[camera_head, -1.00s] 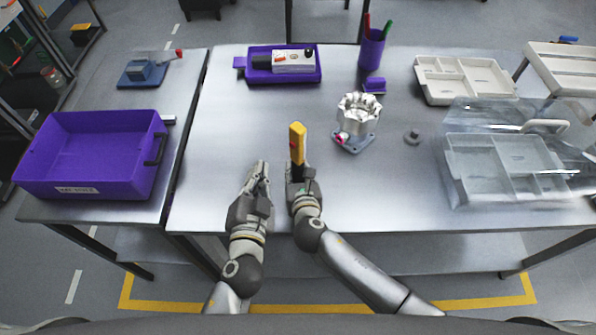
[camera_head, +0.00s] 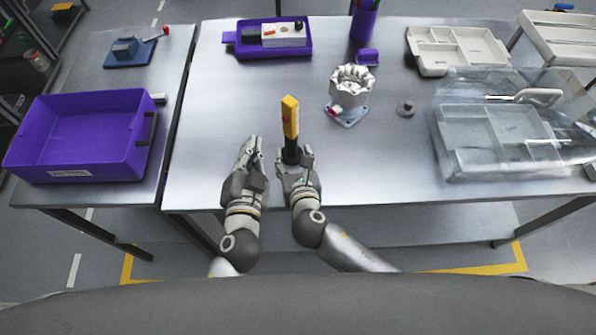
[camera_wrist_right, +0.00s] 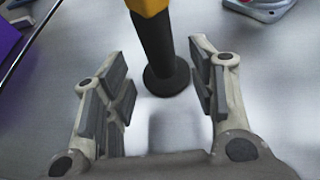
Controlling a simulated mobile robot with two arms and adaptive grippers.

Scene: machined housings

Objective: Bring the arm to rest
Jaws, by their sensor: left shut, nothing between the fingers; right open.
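My left gripper (camera_head: 248,150) is shut and empty, above the front of the steel table (camera_head: 240,110). My right gripper (camera_head: 294,162) is open, just to its right. A yellow tool with a red spot and a black lower part (camera_head: 290,118) stands upright in front of my right gripper. In the right wrist view its black stem and round foot (camera_wrist_right: 165,80) rest on the table, at the mouth of the open fingers (camera_wrist_right: 163,90). No contact between fingers and stem shows there.
A silver machined housing on a blue-grey base (camera_head: 350,90) stands behind and right of the tool, with a small grey part (camera_head: 405,108) beside it. A clear-covered tray (camera_head: 490,140) is at right. A purple bin (camera_head: 80,135) stands on the left table. The table's middle-left is clear.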

